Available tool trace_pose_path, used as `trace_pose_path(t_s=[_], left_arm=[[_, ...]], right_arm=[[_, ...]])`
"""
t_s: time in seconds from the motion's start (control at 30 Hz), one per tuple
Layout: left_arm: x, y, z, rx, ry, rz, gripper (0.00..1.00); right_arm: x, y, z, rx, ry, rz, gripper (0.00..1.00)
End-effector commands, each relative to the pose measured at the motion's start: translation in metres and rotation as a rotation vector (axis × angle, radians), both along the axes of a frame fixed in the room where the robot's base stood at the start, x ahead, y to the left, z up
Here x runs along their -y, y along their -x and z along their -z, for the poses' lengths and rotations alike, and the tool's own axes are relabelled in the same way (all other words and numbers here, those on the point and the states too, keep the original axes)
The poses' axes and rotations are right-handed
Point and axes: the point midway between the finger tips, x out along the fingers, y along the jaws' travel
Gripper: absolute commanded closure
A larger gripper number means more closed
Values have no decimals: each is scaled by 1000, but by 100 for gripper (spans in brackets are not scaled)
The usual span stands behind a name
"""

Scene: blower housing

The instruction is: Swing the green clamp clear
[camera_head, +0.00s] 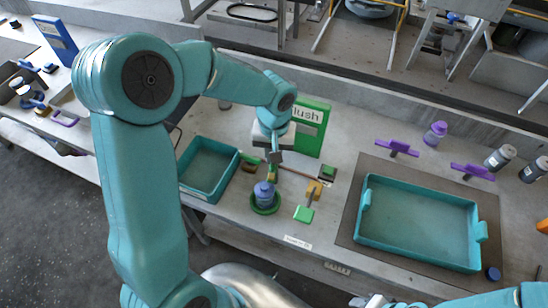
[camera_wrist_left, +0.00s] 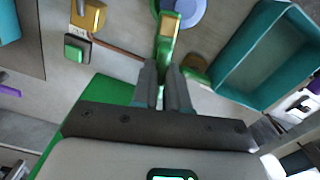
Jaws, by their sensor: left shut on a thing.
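The green clamp (camera_head: 272,174) is a slim green bar with a yellow part. It stands just behind a blue jar (camera_head: 264,192) that sits in a green ring (camera_head: 263,206). In the left wrist view the clamp (camera_wrist_left: 164,47) lies between my left fingertips, and its far end reaches the ring's edge. My left gripper (camera_head: 274,158) is shut on the clamp, with its fingers (camera_wrist_left: 163,70) at the near end. My right gripper (camera_head: 374,301) is at the bottom edge of the head view, partly cut off, and its jaw opening cannot be made out.
A green sign (camera_head: 316,120) stands behind the clamp. A teal tray (camera_head: 233,176) is at left, and a larger teal tray (camera_head: 410,258) on a mat at right.

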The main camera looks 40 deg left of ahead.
Motion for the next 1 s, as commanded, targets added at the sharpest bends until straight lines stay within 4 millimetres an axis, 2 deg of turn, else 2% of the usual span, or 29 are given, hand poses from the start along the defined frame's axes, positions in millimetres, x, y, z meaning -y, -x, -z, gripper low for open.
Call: trace_pose_path(t_s=[0.03,0.3,1.0], left_arm=[[0,-2,5,7,0,-43,100],[0,-2,3,8,0,-300,100],[-1,-1,0,8,0,-955,100]], right_arm=[[0,0,12,0,0,0,57],[0,0,38,0,0,0,57],[0,0,81,0,0,0,57]])
